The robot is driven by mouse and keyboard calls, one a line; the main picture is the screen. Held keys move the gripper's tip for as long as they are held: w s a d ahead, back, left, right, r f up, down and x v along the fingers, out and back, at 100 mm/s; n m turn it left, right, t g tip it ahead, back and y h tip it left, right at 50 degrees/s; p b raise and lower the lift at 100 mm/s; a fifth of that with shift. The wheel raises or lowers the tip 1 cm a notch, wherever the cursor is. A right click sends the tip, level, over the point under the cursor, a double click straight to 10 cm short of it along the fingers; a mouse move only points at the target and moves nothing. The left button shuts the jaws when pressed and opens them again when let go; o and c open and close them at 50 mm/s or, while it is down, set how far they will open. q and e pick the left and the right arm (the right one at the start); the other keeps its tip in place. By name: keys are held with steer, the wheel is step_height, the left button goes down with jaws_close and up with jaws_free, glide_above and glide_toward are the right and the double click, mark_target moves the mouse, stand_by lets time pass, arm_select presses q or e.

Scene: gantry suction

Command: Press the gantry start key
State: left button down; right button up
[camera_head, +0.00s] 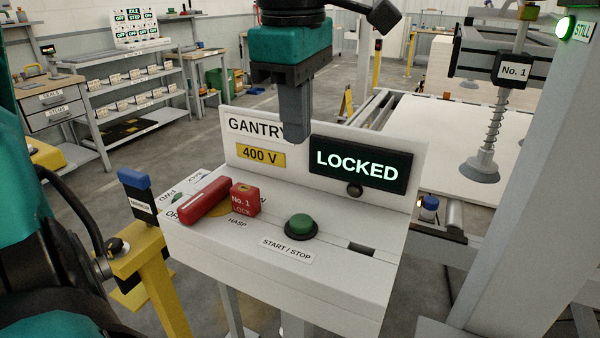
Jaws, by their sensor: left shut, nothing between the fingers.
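The green start key (300,224) sits in a black ring on the sloped top of the white gantry console (330,280), behind a START / STOP label (286,250). My left gripper (296,138) is shut and empty, pointing down. It appears above the key, in front of the console's back panel, apart from the key, and covers part of the GANTRY sign (253,127). The display (361,171) reads LOCKED. A red lock marked No. 1 (245,200) sits at the HASP label, beside a red handle (206,201). My right gripper is not in view.
A yellow post (165,290) with a blue-topped tag stands left of the console. A grey column (530,170) rises at the right. A suction cup (479,165) marked No. 1 hangs over a white sheet behind. A dark slot (361,249) lies right of the key.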

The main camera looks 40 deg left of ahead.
mark_target(301, 221)
arm_select(q)
steer(key=f, duration=0.4)
steer(key=f+b, duration=0.1)
steer(key=f, duration=0.3)
steer(key=w+f, duration=0.1)
steer(key=f, duration=0.3)
steer(key=shift+a+f+b, duration=0.1)
steer(key=shift+a+b, duration=0.15)
steer(key=shift+b, duration=0.05)
steer(key=shift+f, duration=0.65)
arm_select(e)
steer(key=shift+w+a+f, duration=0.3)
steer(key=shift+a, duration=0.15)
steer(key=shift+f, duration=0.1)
